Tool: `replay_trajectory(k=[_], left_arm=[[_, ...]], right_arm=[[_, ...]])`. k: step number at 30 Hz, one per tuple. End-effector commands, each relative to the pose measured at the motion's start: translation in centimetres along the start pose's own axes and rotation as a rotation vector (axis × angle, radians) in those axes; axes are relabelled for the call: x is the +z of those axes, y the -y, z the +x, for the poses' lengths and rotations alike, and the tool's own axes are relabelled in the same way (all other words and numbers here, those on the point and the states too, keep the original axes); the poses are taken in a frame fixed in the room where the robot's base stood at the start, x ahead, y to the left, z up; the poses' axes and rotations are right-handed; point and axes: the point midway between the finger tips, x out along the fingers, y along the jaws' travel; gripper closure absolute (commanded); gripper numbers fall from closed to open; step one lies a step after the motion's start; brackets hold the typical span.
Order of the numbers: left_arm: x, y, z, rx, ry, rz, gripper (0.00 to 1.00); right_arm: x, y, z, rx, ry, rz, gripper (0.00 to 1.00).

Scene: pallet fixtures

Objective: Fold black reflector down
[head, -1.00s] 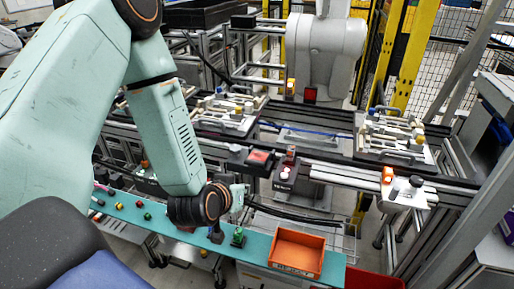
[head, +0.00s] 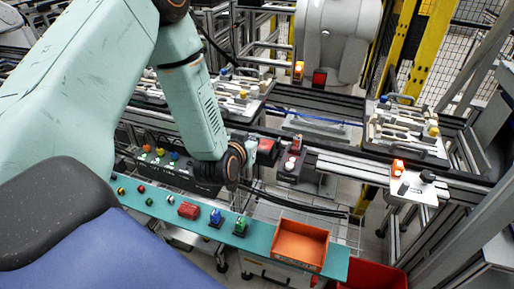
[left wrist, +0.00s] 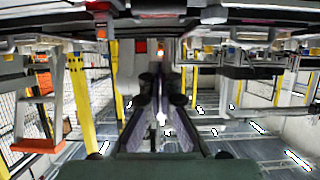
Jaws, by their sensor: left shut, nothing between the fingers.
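My left arm comes in from the left in the head view, and its dark wrist is over the near rail. My left gripper (left wrist: 161,98) is shut and empty in the left wrist view; in the head view it is mostly hidden behind the wrist. A black box with a red face (head: 266,146) is just right of the wrist. A white bracket (head: 412,190) at the right carries a small black part (head: 428,177) and a lit orange sensor (head: 398,167). I cannot tell for certain which black part is the reflector. My right gripper is out of view.
A teal shelf (head: 170,215) with colored buttons runs along the front, with an orange bin (head: 300,245) at its right end. Fixture pallets (head: 408,130) sit on the conveyor behind. A dark box with a white button (head: 291,163) stands right of the wrist.

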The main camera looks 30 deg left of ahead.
Motion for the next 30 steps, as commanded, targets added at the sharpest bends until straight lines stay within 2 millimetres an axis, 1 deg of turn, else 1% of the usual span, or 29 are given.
replay_trajectory(k=[1, 7, 9, 12, 15, 20, 30], left_arm=[[0.0, 0.0, 0.9, 0.0, -0.002, 0.002, 1.0], [-0.1, -0.1, 4.2, 0.002, -0.001, 0.001, 1.0], [1.4, -0.1, 4.3, 0.001, 0.005, 0.003, 1.0], [2.5, 0.0, 4.6, 0.001, 0.004, 0.001, 1.0], [3.2, 0.0, 4.9, 0.001, 0.002, 0.001, 1.0], [3.7, 0.0, 5.0, 0.001, 0.0, -0.001, 1.0], [3.9, 0.0, 5.0, 0.001, 0.001, -0.001, 1.0]], right_arm=[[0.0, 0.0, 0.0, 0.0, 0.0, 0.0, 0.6], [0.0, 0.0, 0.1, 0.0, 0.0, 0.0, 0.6], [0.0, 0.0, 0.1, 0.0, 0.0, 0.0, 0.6], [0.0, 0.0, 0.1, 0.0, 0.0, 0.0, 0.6], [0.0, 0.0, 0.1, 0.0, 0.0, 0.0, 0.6], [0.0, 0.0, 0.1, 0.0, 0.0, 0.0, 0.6], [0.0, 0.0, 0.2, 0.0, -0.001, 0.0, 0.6]])
